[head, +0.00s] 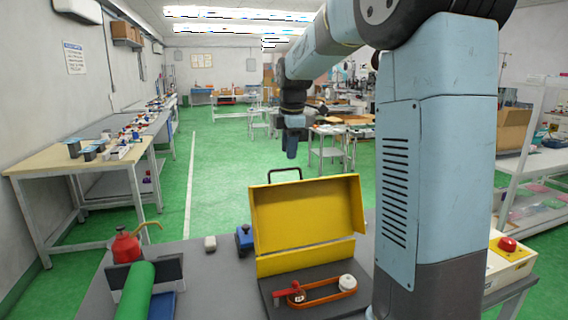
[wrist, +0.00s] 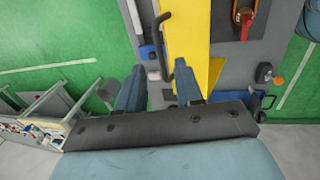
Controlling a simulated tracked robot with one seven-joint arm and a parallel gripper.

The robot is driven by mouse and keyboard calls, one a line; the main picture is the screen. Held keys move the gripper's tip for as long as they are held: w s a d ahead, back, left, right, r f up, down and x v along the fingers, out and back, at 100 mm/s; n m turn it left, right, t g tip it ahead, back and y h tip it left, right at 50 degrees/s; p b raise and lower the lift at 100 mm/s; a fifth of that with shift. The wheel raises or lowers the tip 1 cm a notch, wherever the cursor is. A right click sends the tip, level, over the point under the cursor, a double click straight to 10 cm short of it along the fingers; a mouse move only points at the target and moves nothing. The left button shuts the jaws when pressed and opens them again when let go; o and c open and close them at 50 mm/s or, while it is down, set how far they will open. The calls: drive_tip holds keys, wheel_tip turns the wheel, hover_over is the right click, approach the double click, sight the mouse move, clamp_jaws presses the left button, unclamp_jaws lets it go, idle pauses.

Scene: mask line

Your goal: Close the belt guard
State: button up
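The yellow belt guard (head: 308,215) stands open, its panel upright at the back of a grey base on the bench. A dark handle (head: 284,172) stands up from its top edge. In front of it lie an orange belt (head: 325,297), a white pulley (head: 347,283) and a red lever (head: 289,292), all uncovered. My gripper (head: 291,152) points down above and apparently beyond the handle. In the wrist view my gripper (wrist: 158,88) has its two fingers wide apart and empty. The handle (wrist: 160,46) and yellow guard (wrist: 190,35) lie below, the handle near the gap between the fingers.
A red oil can (head: 126,248), a green cylinder (head: 137,291), a blue item (head: 244,237) and a white block (head: 210,243) are left of the guard. A box with a red button (head: 507,245) is at right. Open green floor lies behind the bench.

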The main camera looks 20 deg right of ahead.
sight(288, 169)
drive_tip(key=shift+w+f, duration=0.25)
drive_tip(key=shift+f, duration=1.05)
drive_tip(key=shift+w+f, duration=0.25)
drive_tip(key=shift+f, duration=1)
clamp_jaws()
drive_tip(key=shift+a, duration=0.4)
drive_tip(key=shift+s+r, duration=0.1)
